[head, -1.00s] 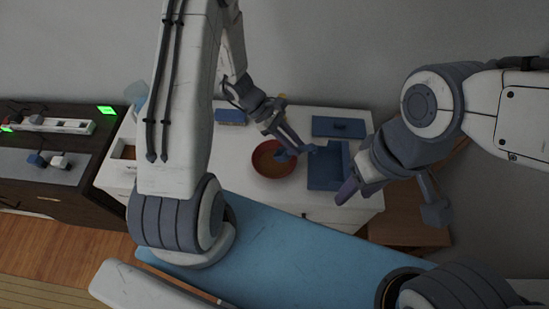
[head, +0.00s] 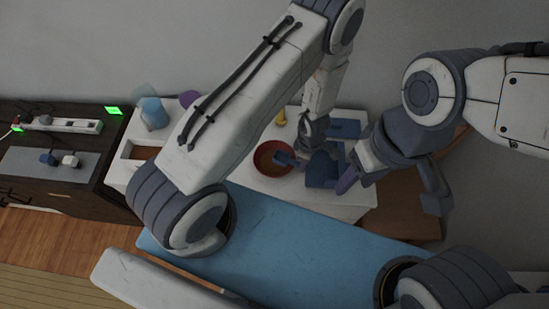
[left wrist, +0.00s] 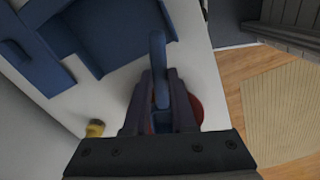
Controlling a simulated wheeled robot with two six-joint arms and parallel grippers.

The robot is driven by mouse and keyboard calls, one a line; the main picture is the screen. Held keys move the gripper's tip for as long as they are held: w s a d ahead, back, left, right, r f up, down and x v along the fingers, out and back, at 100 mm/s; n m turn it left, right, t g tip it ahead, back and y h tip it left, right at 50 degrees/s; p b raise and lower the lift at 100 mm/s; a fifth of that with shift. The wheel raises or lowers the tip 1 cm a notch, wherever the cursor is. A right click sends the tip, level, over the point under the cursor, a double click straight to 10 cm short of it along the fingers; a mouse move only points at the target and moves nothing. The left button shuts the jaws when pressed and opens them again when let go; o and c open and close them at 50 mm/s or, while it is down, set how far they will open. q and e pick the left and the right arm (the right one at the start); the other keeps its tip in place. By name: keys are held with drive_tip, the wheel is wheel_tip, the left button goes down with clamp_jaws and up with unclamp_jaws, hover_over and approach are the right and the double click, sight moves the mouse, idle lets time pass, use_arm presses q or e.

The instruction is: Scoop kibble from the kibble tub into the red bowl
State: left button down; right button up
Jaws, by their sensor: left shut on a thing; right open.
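The red bowl (head: 273,170) stands on the white cabinet top; its inside looks brownish, and its contents are unclear. The blue kibble tub (head: 322,173) stands right of it, partly hidden by my left arm, and shows at the top of the left wrist view (left wrist: 118,35); I cannot make out kibble. My left gripper (head: 306,160) is shut on a blue scoop (left wrist: 158,70). A blue part of the scoop (head: 284,158) is over the bowl. In the left wrist view, the fingers hide most of the bowl (left wrist: 194,103). My right gripper (head: 392,192) is open and empty, right of the tub.
A flat blue lid (head: 345,128) lies behind the tub. A small yellow item (head: 280,117) stands behind the bowl and shows in the left wrist view (left wrist: 95,128). A light blue object (head: 152,112) is at the back left. A blue bench top (head: 270,235) lies in front.

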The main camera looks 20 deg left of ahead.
idle(0.3)
use_arm(q)
wheel_tip(320, 180, up, 4)
drive_tip(key=p, duration=0.4)
idle(0.7)
